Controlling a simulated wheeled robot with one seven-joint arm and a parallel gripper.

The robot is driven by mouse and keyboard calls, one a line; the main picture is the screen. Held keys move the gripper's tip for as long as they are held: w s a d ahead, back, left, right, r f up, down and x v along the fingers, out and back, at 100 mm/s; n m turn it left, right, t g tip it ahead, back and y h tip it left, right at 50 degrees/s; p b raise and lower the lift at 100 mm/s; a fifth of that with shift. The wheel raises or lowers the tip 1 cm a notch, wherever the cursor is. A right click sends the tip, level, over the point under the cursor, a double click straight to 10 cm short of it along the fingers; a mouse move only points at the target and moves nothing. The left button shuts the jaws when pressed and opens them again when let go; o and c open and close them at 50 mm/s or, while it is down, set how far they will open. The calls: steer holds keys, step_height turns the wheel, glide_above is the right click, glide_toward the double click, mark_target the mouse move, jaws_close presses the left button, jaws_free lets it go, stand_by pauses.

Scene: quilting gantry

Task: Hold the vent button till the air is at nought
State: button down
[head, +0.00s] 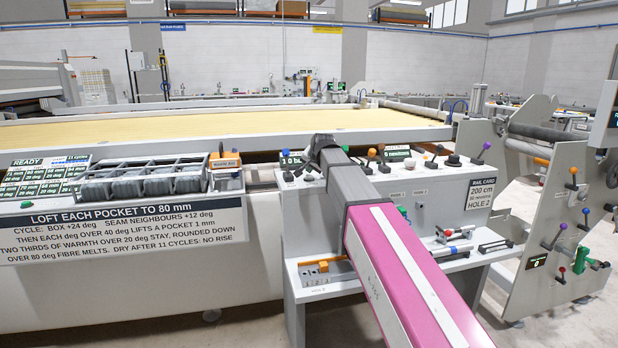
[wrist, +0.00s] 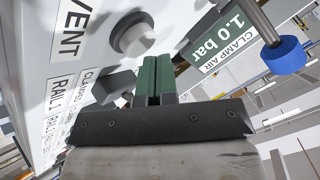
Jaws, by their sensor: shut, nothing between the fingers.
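The vent button (wrist: 133,38) is a pale round button in a dark collar, beside the VENT label (wrist: 70,28) in the wrist view. The clamp air display (wrist: 222,46) reads 1.0 bar there; in the head view it shows partly (head: 291,159) behind my gripper. My gripper (wrist: 153,64) is shut and empty, its green fingers together, with the tips just below and right of the button in the picture. I see no clear contact with the button. In the head view my gripper (head: 322,146) is over the console, and the button is hidden behind it.
A blue knob on a rod (wrist: 287,55) stands right of the display. The console (head: 420,205) carries several knobs and levers, with a 5 newtons display (head: 397,152) to the right. A tray of grey blocks (head: 140,180) lies left.

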mark_target(310, 175)
steer(key=shift+f, duration=0.55)
stand_by(0.6)
stand_by(1.5)
steer(key=shift+r, duration=0.95)
steer(key=shift+r, duration=0.15)
steer(key=shift+r, duration=2.35)
